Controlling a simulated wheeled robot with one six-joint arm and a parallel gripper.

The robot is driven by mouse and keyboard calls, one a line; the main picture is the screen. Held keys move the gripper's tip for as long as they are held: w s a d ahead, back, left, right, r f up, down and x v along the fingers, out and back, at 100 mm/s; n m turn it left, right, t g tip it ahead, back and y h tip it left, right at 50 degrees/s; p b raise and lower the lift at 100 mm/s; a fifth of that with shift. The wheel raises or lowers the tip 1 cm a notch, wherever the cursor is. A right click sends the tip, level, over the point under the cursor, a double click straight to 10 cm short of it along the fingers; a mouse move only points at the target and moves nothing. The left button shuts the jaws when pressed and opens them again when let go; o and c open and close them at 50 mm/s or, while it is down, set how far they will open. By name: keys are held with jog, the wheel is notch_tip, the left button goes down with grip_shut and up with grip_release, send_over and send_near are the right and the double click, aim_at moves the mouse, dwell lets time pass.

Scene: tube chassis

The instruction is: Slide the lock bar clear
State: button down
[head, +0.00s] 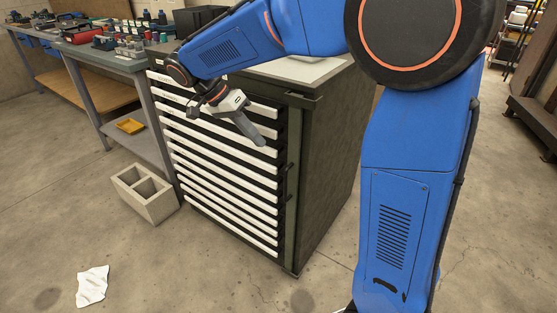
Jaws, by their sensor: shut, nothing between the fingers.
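The dark drawer cabinet (325,170) stands in the middle, with a stack of white-fronted drawers (222,176) facing left. A vertical olive bar (291,215) runs down the right front edge beside the drawers and looks like the lock bar. Small dark fittings show along it. My gripper (261,141) is shut and empty, pointing down and right in front of the upper drawers. It is left of the bar and appears apart from it. I cannot tell its exact distance from the drawer fronts.
A concrete block (146,192) stands on the floor left of the cabinet. A grey workbench (112,58) with tools is behind it, with a yellow tray (130,126) on its lower shelf. A white cloth (92,286) lies front left. The floor before the drawers is clear.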

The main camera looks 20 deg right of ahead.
jog(key=shift+f, duration=0.1)
jog(key=x, duration=0.9)
jog(key=shift+d+f, duration=0.25)
jog(key=shift+f, duration=0.1)
jog(key=shift+s, duration=0.1)
jog(key=shift+s+d, duration=0.6)
jog(key=shift+s, duration=0.2)
jog(key=shift+s+d, duration=0.55)
jog(key=shift+s, duration=0.3)
